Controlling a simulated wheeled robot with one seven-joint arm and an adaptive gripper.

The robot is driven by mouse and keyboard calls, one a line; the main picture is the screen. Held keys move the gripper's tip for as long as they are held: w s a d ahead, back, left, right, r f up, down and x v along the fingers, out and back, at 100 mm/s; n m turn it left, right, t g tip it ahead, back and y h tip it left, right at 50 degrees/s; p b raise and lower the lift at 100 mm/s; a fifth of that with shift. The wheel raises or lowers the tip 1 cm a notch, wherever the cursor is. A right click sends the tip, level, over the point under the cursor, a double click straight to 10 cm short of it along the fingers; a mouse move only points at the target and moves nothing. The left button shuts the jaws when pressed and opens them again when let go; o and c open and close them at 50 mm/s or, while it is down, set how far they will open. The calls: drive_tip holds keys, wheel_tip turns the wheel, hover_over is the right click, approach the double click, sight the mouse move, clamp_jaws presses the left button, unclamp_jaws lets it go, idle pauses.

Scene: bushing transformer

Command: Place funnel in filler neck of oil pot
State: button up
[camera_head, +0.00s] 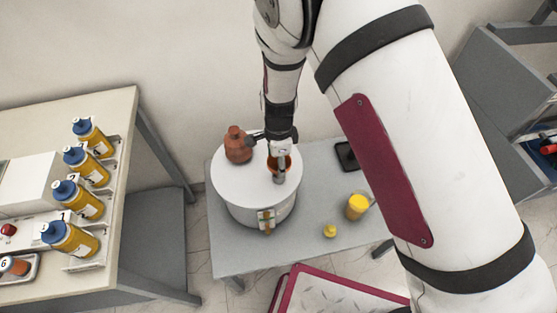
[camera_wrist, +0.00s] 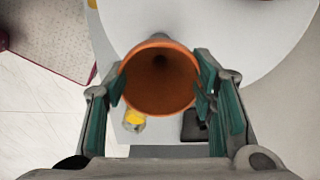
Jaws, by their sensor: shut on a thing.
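My gripper (camera_head: 281,152) is shut on an orange-brown funnel (camera_head: 287,162), above the right part of the white round oil pot (camera_head: 238,188). In the wrist view the funnel (camera_wrist: 160,100) sits between the two green-padded fingers (camera_wrist: 162,85), its wide mouth facing the camera and its narrow hole showing deep inside. The pot's white top (camera_wrist: 235,35) lies beyond it. A small grey piece shows just past the funnel's upper rim; I cannot tell whether it is the filler neck. Whether the spout is in the neck is hidden.
A reddish-brown bushing (camera_head: 237,145) stands on the pot's left side, close to my gripper. The grey table (camera_head: 310,252) also holds a yellow cup (camera_head: 357,207), a small yellow cap (camera_head: 330,231) and a black flat device (camera_head: 346,156). Several blue-capped bottles (camera_head: 72,238) stand on the left bench.

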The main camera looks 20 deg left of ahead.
drive_tip(key=o, duration=1)
drive_tip(key=shift+f, duration=0.1)
wheel_tip(320, 180, up, 12)
drive_tip(key=shift+r+b, duration=0.2)
drive_tip(key=shift+b, duration=0.2)
